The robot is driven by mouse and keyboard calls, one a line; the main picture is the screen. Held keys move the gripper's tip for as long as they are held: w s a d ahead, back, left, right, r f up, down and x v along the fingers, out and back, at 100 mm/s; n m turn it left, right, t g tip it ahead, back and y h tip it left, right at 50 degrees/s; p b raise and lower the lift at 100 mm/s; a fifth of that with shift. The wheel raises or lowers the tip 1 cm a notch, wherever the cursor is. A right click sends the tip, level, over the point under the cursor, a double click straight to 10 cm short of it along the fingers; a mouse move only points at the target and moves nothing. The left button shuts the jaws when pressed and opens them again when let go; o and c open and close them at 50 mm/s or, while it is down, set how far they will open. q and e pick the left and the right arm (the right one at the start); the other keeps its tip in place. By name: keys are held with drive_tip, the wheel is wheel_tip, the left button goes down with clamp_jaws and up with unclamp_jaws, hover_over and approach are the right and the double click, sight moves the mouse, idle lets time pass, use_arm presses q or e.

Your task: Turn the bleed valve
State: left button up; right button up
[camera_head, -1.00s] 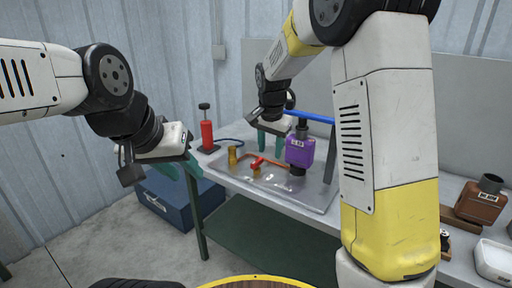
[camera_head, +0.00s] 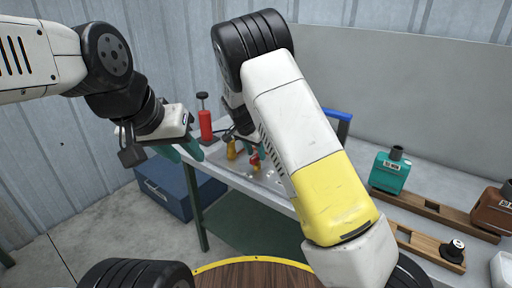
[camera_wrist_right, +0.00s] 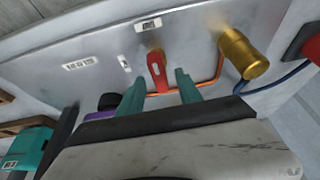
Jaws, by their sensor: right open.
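The bleed valve's red handle (camera_wrist_right: 157,72) is on a metal plate (camera_wrist_right: 95,45), in the middle of the right wrist view. My right gripper (camera_wrist_right: 159,88) is open, with its two teal fingers on either side of the red handle; I cannot tell whether they touch it. In the head view the red handle (camera_head: 254,160) shows just below the right gripper, whose fingers are partly hidden. A brass cylinder (camera_wrist_right: 243,53) stands right of the handle, with an orange pipe (camera_wrist_right: 207,84) between them. My left gripper (camera_head: 180,151) is open and empty, left of the workbench.
A red bottle-like pump (camera_head: 205,125) stands left of the plate. A purple container (camera_wrist_right: 100,116) is partly hidden behind my right gripper. A teal container (camera_head: 390,172) stands on a wooden rack at right. A blue toolbox (camera_head: 165,187) sits on the floor.

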drive_tip(key=shift+w+d+f, duration=0.1)
drive_tip(key=shift+f, duration=0.2)
clamp_jaws()
